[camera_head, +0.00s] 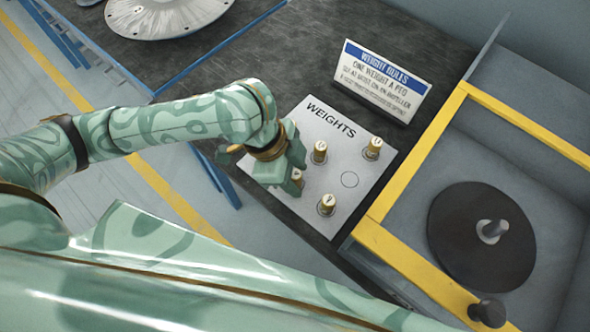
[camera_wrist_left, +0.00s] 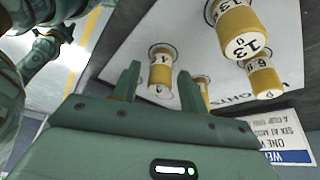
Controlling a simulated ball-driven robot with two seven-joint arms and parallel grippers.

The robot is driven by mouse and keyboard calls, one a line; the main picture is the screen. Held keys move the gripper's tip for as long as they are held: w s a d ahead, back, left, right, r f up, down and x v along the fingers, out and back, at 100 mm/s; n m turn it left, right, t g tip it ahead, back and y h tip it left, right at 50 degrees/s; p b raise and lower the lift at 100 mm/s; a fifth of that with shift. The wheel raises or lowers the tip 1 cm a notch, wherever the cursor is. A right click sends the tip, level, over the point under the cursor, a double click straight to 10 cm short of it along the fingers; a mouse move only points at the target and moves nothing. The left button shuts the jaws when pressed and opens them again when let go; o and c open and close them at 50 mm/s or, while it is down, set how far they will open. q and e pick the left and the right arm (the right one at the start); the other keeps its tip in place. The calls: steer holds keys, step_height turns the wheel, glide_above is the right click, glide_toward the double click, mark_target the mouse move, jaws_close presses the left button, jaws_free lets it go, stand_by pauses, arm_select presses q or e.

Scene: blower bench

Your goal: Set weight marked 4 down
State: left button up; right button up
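The weight marked 4 is a yellow and white cylinder (camera_wrist_left: 161,72) standing on the grey WEIGHTS plate. In the head view a brass-coloured weight (camera_head: 297,176) shows beside my gripper, partly hidden by it. My left gripper (camera_head: 293,178) is low over the left part of the plate (camera_head: 331,128). In the left wrist view its two fingers (camera_wrist_left: 158,88) are apart, on either side of the weight marked 4, with gaps showing on both sides. I cannot make out a right gripper.
Other weights (camera_head: 320,152) (camera_head: 373,148) (camera_head: 327,204) stand on the plate around an empty circle (camera_head: 349,180). A weight marked 13 (camera_wrist_left: 237,28) shows in the wrist view. A rules sign (camera_head: 383,80) stands behind. A yellow-edged bay (camera_head: 372,237) with a black disc (camera_head: 465,255) lies right.

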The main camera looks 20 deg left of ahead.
arm_select(q)
steer(key=shift+r, duration=0.1)
arm_select(e)
steer(key=shift+f, duration=0.1)
arm_select(q)
steer(key=p+v, duration=0.5)
steer(key=v, duration=0.7)
steer(key=shift+p, duration=0.4)
arm_select(e)
steer(key=shift+t, duration=0.3)
steer(key=r, duration=0.2)
steer(key=w+r, duration=0.1)
steer(key=r, duration=0.2)
steer(key=shift+w+d+r, duration=0.2)
steer(key=shift+w+r, duration=0.1)
steer(key=shift+w, duration=0.1)
arm_select(q)
steer(key=shift+s, duration=0.1)
